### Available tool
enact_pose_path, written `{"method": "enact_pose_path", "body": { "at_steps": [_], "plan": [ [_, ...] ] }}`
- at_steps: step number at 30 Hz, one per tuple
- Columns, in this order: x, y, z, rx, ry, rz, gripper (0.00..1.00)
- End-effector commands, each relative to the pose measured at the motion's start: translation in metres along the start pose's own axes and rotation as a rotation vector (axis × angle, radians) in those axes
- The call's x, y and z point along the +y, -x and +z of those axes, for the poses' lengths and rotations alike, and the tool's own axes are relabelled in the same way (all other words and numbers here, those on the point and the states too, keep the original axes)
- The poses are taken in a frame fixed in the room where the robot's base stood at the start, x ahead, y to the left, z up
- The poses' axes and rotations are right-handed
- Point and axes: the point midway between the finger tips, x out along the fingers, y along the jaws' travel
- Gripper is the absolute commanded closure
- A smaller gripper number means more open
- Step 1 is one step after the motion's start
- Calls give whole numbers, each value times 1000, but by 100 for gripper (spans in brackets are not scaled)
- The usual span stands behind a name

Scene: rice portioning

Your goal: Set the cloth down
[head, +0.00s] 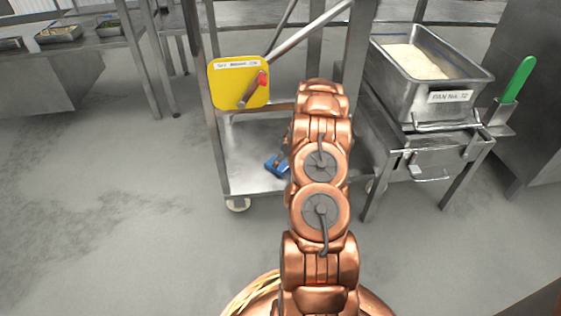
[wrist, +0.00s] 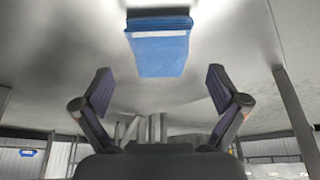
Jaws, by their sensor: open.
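The blue folded cloth (head: 275,166) lies on the lower shelf (head: 245,178) of the metal cart, just left of my arm. In the wrist view the cloth (wrist: 158,48) is a flat blue block with a pale stripe, resting on the grey shelf surface. My gripper (wrist: 160,84) is open there, its two dark fingers spread wide with nothing between them. The cloth is beyond the fingertips and apart from them. In the head view my gripper is hidden behind my arm.
A yellow board (head: 232,92) with a red-ended tool is at the cart's upper left. A steel pan of pale rice (head: 416,62) stands at the right, beside a green-handled tool (head: 519,80). Cart posts flank the shelf. The floor at left is clear.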

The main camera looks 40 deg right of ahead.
Motion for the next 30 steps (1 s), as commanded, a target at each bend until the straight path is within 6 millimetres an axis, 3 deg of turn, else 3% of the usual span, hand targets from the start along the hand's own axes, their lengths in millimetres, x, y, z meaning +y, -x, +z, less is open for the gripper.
{"method": "enact_pose_path", "body": {
  "at_steps": [1,6,12,30],
  "plan": [
    [0,14,-2,1,0,1,3],
    [1,45,-3,3,1,4,3],
    [0,66,-1,1,-1,0,3],
    [0,72,0,0,0,0,3]
  ]
}}
